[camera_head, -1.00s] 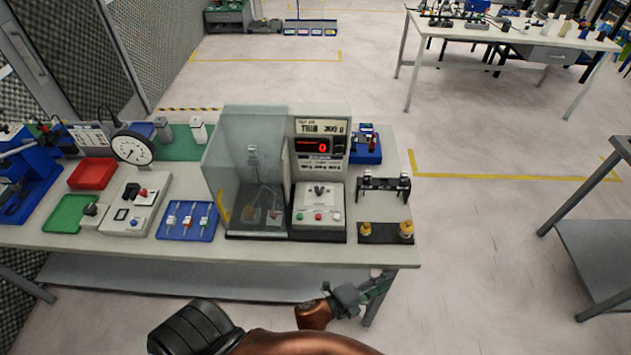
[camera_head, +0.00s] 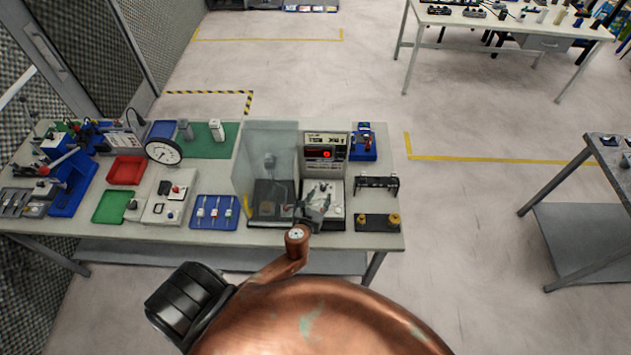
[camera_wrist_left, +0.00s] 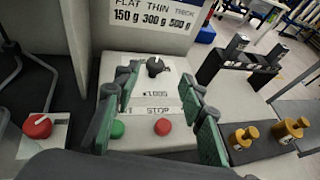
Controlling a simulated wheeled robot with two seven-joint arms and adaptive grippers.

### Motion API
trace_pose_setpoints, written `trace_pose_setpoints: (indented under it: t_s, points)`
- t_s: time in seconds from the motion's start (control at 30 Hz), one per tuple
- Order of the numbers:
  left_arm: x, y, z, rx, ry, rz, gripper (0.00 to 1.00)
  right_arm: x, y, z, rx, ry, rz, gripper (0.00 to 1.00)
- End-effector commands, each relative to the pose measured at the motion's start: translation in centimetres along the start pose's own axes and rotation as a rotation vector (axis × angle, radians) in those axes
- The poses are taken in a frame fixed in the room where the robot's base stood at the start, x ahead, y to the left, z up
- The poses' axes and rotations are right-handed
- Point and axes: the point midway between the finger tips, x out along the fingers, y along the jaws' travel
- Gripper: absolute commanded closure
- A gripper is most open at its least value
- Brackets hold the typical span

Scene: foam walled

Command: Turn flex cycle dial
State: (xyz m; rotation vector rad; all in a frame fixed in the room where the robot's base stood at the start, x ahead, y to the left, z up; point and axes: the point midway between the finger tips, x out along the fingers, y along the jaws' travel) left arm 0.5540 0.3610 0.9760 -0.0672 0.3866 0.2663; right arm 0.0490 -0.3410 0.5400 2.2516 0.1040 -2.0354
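The dial (camera_wrist_left: 154,66) is a black knob on a white control panel (camera_wrist_left: 142,92). It shows in the left wrist view above the green button (camera_wrist_left: 117,129) and the red button (camera_wrist_left: 163,127), near a label with "STOP". The panel (camera_head: 336,211) stands in front of the machine with the red display (camera_head: 326,154). My left gripper (camera_head: 315,203) is over this panel in the head view and hides most of its controls. In the wrist view its green-padded fingers (camera_wrist_left: 155,95) are spread apart with nothing between them, and the dial lies beyond them. My right gripper is not seen.
A clear guard box (camera_head: 266,165) stands left of the panel, with a red knob (camera_wrist_left: 38,126) nearby. A black stand (camera_head: 377,184) and brass weights (camera_head: 393,219) are on the right. A blue tray (camera_head: 215,212) lies farther left.

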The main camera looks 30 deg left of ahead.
Motion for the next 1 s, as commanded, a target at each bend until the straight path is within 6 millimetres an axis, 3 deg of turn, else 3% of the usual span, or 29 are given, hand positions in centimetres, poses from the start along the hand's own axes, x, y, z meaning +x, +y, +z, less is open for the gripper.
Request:
trace_pose_setpoints:
  t_s: [0.5,0.93,1.0]
  points:
    - [6.7,0.4,-0.1,0.013,0.001,0.01,0.62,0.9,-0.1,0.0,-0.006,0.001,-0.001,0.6]
    - [7.8,0.4,0.0,0.012,0.002,0.009,0.62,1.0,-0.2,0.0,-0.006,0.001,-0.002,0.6]
    - [7.8,0.4,0.0,0.012,0.002,0.009,0.66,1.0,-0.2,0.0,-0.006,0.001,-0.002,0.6]
